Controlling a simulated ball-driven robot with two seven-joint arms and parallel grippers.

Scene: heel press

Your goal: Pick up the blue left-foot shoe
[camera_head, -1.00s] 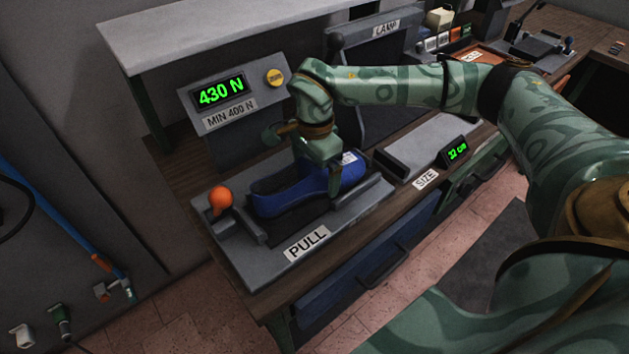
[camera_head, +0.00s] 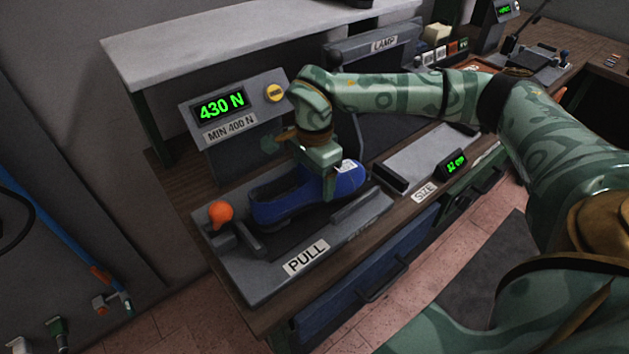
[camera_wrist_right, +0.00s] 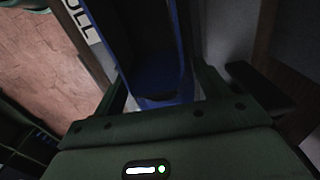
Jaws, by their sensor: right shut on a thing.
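The blue shoe (camera_head: 278,197) is in the pull fixture on the bench in the head view, with its toe pointing left toward the orange knob. My right gripper (camera_head: 330,185) is shut on the shoe at its right end, near a white label (camera_head: 347,166). The shoe looks slightly raised above the fixture plate (camera_head: 290,243). In the right wrist view the shoe's blue rim (camera_wrist_right: 160,85) and dark inside lie between the two fingers (camera_wrist_right: 165,90). Which foot the shoe is for cannot be told. My left gripper is not in view.
An orange knob (camera_head: 220,212) stands left of the shoe. A panel reading 430 N (camera_head: 222,106) stands behind. A size gauge (camera_head: 453,163) and a dark block (camera_head: 390,177) lie to the right. A lamp-labelled panel (camera_head: 385,44) stands behind my arm.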

